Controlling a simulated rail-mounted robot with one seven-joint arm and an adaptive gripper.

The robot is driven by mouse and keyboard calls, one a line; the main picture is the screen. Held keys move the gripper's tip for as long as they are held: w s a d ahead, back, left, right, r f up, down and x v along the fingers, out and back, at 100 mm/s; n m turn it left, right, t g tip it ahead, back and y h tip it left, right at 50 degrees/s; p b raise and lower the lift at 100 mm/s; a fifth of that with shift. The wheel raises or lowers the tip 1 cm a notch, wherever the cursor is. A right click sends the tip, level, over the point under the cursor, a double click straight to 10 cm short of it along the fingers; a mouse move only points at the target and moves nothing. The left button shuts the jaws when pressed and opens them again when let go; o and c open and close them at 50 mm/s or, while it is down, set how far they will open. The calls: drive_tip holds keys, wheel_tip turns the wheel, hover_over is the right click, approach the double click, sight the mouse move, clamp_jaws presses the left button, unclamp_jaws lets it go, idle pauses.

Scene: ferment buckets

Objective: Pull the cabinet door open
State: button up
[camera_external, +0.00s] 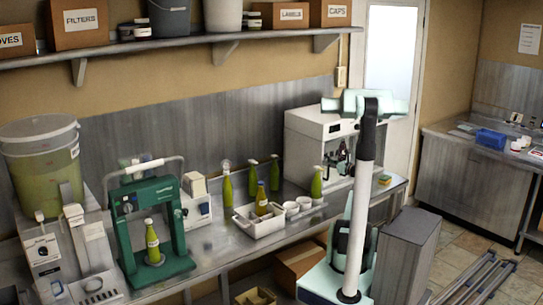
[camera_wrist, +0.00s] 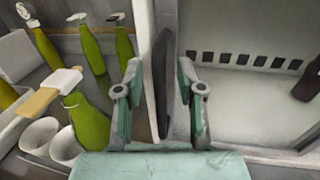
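The white cabinet (camera_external: 305,133) stands at the back right of the steel counter. A dark upright handle-like bar (camera_wrist: 161,80) runs along the left side of the cabinet front. My gripper (camera_wrist: 157,92) is open, with one finger on each side of this bar. A gap shows by the fingers; contact cannot be made out. In the external view my gripper is small and partly hidden by my arm in front of the cabinet.
Green bottles (camera_wrist: 90,45) stand left of my gripper, one close to the left finger. White cups (camera_wrist: 40,135) and a white tray (camera_external: 262,222) sit nearby. A dark bottle (camera_wrist: 307,80) shows at the right. A green press (camera_external: 150,220) stands farther left.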

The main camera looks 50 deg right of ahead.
sight(354, 150)
clamp_jaws()
drive_tip(key=s+d, duration=0.2)
drive_tip(key=d, duration=0.6)
drive_tip(key=s+d, duration=0.2)
drive_tip(key=d, duration=0.7)
drive_tip(key=s+d, duration=0.2)
drive_tip(key=d, duration=0.6)
drive_tip(key=shift+d+b, duration=0.25)
drive_tip(key=shift+b, duration=0.1)
unclamp_jaws()
